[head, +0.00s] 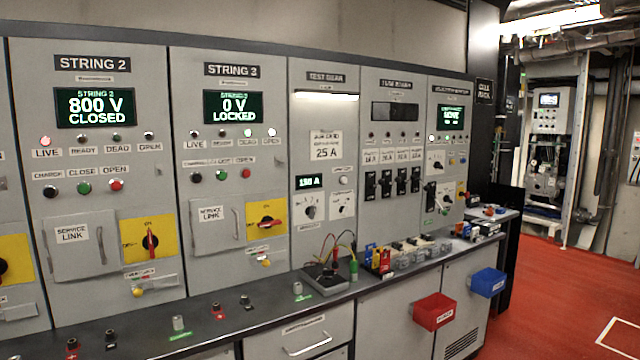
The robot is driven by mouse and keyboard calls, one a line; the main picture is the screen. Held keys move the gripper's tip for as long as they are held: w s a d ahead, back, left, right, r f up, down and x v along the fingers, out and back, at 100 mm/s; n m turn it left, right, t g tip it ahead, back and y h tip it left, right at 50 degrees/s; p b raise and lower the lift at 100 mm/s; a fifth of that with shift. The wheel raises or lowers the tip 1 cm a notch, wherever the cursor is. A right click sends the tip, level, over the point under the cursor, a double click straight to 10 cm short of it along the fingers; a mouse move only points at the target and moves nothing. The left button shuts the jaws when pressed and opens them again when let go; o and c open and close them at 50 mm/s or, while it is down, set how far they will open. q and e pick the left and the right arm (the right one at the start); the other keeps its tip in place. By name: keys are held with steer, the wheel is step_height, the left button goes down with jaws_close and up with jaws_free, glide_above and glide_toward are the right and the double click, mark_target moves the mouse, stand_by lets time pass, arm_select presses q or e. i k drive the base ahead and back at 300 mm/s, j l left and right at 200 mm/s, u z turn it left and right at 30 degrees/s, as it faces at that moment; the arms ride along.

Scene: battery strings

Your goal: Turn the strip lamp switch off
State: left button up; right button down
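A lit strip lamp (327,97) glows white across the top of the test gear panel (316,130), below its name plate. Lower on this panel is a small round pale control (343,180) beside a green display (310,182) reading about 150 A. Two dials with white plates sit below, a left dial (311,212) and a right dial (341,206). The small labels are too blurred to read, so I cannot tell which control is the strip lamp switch. Neither of my grippers is in the head view.
A dark worktop (225,308) runs along the panels. It carries a black meter box (326,281) with leads, and several small parts. A red bin (434,312) and a blue bin (488,282) hang on its front. The red floor (545,300) at right is clear.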

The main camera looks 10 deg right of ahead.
mark_target(343, 210)
steer(key=i+l, duration=0.1)
steer(key=l, duration=0.3)
steer(key=i+l, duration=0.1)
steer(key=l, duration=0.25)
steer(key=i+l, duration=0.15)
steer(key=l, duration=0.25)
steer(key=i+l, duration=0.1)
steer(key=l, duration=0.3)
steer(key=i+l+u, duration=0.1)
steer(key=l, duration=0.25)
